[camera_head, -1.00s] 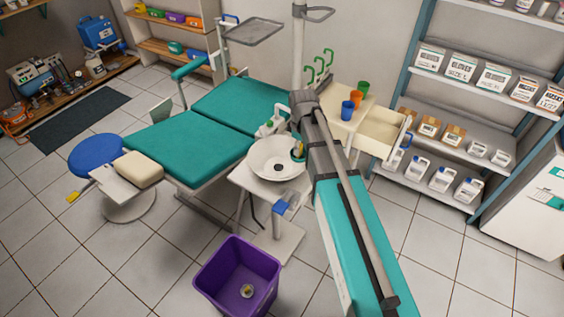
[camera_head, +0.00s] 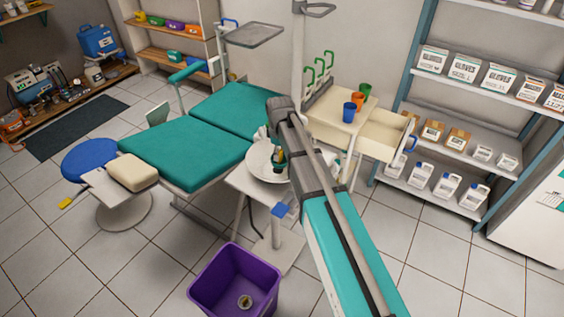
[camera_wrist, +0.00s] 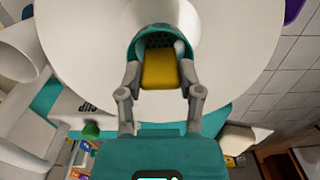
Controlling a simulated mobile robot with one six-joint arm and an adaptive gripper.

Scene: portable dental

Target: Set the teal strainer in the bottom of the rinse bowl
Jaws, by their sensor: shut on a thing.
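The teal strainer (camera_wrist: 160,36) is in my gripper (camera_wrist: 160,70) in the wrist view. It has a perforated teal cup and a yellow grip piece (camera_wrist: 160,72) between the two grey fingers. The white rinse bowl (camera_wrist: 85,45) fills the view around it; the strainer hides the bowl's middle. In the head view the bowl (camera_head: 258,163) stands on a small white stand, and my gripper (camera_head: 279,161) is over its right part. My arm hides the bowl's right edge. I cannot tell whether the strainer touches the bowl.
A purple bin (camera_head: 232,285) with a small round thing in it stands on the floor in front. The teal dental chair (camera_head: 185,152) is left of the bowl. A cart (camera_head: 338,112) with cups and an open drawer (camera_head: 385,137) is behind right.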

